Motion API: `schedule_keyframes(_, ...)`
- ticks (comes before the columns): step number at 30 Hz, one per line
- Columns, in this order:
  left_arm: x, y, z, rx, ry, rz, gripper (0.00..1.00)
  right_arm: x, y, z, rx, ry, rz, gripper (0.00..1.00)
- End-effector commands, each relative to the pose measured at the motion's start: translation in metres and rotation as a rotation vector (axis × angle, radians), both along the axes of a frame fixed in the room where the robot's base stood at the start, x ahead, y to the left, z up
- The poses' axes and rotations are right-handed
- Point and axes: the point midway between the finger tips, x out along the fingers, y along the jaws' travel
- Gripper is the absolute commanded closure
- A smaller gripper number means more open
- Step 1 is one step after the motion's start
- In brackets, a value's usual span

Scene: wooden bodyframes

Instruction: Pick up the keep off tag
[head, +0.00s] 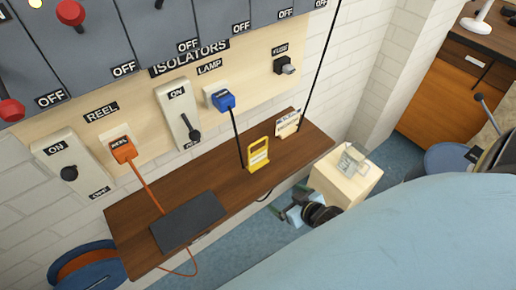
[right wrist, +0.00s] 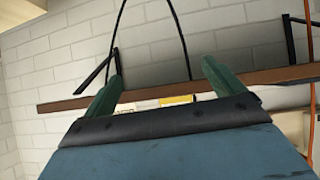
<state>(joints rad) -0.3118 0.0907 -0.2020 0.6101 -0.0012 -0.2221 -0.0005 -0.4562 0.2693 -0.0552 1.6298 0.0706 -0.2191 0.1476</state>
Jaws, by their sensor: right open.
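A yellow tag with a pale label (head: 258,155) stands on the brown wooden shelf (head: 215,190), near its front edge; I take it for the keep off tag, though its text is too small to read. Part of a yellow thing (right wrist: 176,101) also shows at the shelf in the right wrist view, between my fingers. My right gripper (head: 290,212) is below and in front of the shelf, to the right of the tag and apart from it. In the right wrist view its two green fingers (right wrist: 160,70) are spread and empty. My left gripper is out of view.
A dark flat pad (head: 188,221) lies on the shelf's left part, and a card holder (head: 289,123) stands near its right end. A pale block (head: 345,180) stands right of my gripper. Cables from orange (head: 123,149) and blue plugs (head: 223,100) hang over the shelf.

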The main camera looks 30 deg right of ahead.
Motion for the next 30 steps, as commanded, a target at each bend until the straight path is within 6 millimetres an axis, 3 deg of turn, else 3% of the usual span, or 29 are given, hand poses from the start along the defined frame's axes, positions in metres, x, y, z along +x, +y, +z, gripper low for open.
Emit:
schedule_keyframes(1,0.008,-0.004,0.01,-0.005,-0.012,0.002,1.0,0.011,0.001,0.037,0.01,-0.057,0.006,0.06)
schedule_keyframes(3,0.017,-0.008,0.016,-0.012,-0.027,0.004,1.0,0.022,0.003,0.073,0.023,-0.122,0.012,0.06)
schedule_keyframes(6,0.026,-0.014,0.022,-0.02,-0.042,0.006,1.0,0.031,0.006,0.11,0.037,-0.188,0.021,0.06)
schedule_keyframes(9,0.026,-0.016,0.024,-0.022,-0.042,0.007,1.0,0.036,0.008,0.13,0.045,-0.223,0.027,0.06)
schedule_keyframes(13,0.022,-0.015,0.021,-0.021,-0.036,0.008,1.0,0.05,0.009,0.131,0.049,-0.237,0.028,0.06)
schedule_keyframes(21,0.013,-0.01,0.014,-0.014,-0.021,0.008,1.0,0.096,0.013,0.111,0.048,-0.237,0.027,0.06)
schedule_keyframes(30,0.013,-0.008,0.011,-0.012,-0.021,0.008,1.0,0.117,0.015,0.102,0.048,-0.234,0.028,0.06)
